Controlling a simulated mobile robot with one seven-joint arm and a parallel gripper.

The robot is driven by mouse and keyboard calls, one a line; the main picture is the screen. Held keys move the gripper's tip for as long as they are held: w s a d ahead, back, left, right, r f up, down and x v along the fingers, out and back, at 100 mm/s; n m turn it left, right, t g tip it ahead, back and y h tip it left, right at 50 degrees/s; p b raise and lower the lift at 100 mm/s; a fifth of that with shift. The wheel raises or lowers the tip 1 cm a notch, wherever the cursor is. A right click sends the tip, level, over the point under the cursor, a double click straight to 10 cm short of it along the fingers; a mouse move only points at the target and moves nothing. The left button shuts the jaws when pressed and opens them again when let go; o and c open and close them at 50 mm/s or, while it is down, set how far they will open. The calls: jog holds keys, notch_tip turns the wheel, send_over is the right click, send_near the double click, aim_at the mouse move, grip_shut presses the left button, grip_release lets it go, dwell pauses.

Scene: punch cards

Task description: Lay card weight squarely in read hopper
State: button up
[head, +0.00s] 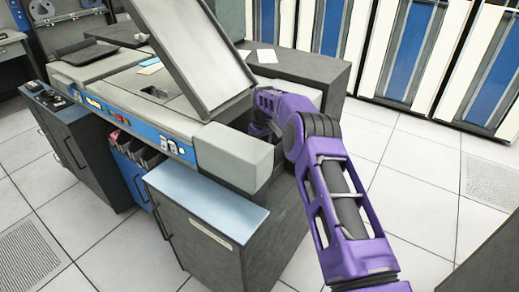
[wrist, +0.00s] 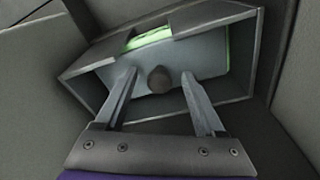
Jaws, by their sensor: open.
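In the wrist view, the card weight (wrist: 205,68) is a grey plate with a dark round knob (wrist: 159,80). It lies inside the grey-walled read hopper (wrist: 72,74), over something green (wrist: 148,38) that shows along its far edge and right side. My gripper (wrist: 159,75) is open, with one finger on each side of the knob and a visible gap to it on both sides. I cannot tell whether the plate lies flat or squarely. In the head view, the hopper, weight and fingers are hidden behind the machine's housing and raised panel.
The blue-and-grey card machine (head: 235,155) carries a large tilted panel (head: 195,52) close to my arm. A blue-topped cabinet (head: 205,200) stands in front. A dark side table (head: 300,68) with a white paper (head: 267,56) is behind. Tiled floor is open at the right.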

notch_tip(320, 180, up, 17)
jog(key=s+d+p, duration=0.1)
jog(key=p, duration=0.1)
jog(key=shift+s+r, duration=0.2)
jog(key=shift+s, duration=0.2)
